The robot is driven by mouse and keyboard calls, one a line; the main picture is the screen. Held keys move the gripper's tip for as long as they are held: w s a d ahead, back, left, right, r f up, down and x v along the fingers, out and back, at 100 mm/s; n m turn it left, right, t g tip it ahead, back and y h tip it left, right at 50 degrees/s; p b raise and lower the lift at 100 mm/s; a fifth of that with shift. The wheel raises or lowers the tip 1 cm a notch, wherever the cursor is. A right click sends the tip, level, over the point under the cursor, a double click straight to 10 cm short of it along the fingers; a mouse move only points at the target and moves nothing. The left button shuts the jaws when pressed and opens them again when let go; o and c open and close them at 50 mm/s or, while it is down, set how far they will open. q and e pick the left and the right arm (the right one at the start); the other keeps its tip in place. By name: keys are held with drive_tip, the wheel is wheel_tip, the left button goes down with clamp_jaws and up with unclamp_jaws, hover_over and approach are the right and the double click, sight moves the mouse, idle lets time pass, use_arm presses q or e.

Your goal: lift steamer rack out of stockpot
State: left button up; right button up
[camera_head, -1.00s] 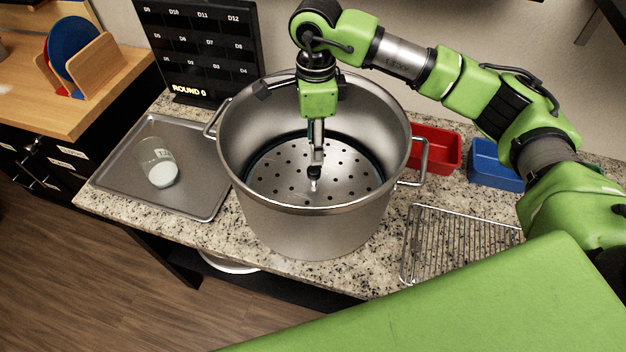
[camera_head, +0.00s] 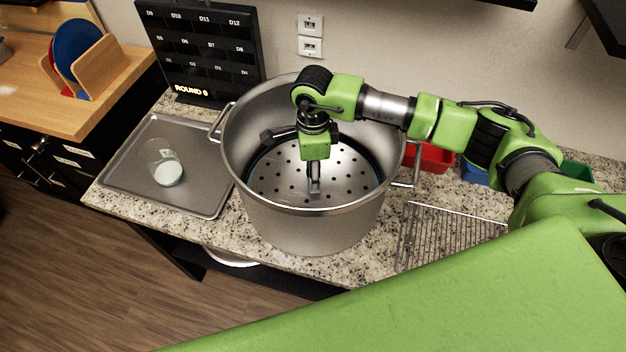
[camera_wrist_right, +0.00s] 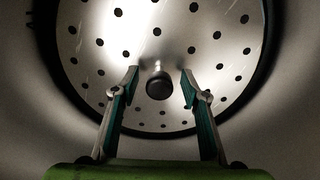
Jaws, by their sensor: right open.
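The stockpot (camera_head: 310,230) is a large steel pot with two side handles on the counter. The steamer rack (camera_head: 272,176) is a round perforated metal disc lying level inside the pot, with a dark rim. In the right wrist view, the rack (camera_wrist_right: 125,55) has a dark knob (camera_wrist_right: 159,86) at its middle. My right gripper (camera_head: 314,194) reaches down into the pot from above. In the wrist view its two fingers (camera_wrist_right: 159,78) are open, one on each side of the knob and apart from it. The knob is hidden in the head view. My left gripper is not in view.
A grey tray (camera_head: 205,200) with a glass (camera_head: 165,165) stands left of the pot. A wire rack (camera_head: 450,235) lies to the right. Red (camera_head: 430,158) and blue (camera_head: 474,172) bins are behind it. A black board (camera_head: 205,50) stands behind the tray.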

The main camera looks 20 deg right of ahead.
clamp_jaws()
drive_tip(key=shift+r, duration=0.1)
